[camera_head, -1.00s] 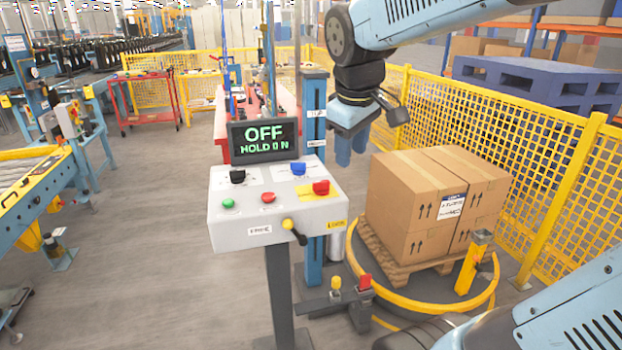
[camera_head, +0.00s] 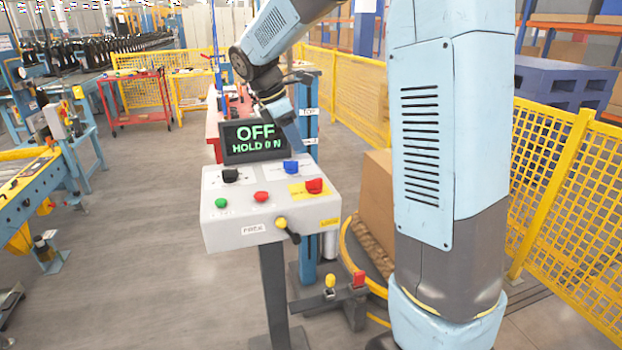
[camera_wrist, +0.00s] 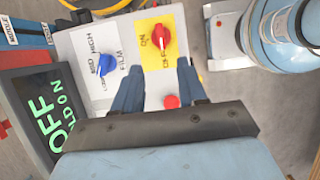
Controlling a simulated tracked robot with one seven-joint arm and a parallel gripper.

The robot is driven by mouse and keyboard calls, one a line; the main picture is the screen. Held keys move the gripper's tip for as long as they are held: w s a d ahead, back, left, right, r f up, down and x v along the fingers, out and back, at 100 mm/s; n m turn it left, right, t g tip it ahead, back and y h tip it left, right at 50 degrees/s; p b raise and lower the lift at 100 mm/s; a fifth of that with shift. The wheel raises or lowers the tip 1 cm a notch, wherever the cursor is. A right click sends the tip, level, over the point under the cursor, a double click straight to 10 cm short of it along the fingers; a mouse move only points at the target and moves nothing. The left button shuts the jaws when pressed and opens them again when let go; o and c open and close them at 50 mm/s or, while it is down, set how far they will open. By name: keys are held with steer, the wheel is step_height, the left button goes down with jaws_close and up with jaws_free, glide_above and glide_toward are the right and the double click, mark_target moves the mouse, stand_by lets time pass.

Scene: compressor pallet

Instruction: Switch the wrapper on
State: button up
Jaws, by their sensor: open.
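The grey control box (camera_head: 228,232) stands on a post, and its display (camera_head: 254,141) reads "OFF" and "HOLD ON" in green. A red rotary switch (camera_head: 314,186) sits on a yellow plate at the box's right; in the wrist view the switch (camera_wrist: 160,40) has an "ON" label beside it. A blue knob (camera_head: 290,167) marked "FILM" is left of it. My gripper (camera_wrist: 158,68) is open and empty above the panel, its fingertips pointing towards the red switch, apart from it as far as I can tell. In the head view it is partly seen above the box's back edge.
A carton (camera_head: 376,205) on the turntable is mostly hidden behind my arm. Yellow mesh fence (camera_head: 548,190) runs along the right.

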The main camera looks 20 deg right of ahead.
mark_target(313, 179)
steer(key=x, duration=1.3)
steer(key=shift+d+f, duration=0.1)
steer(key=shift+f, duration=0.15)
jaws_close()
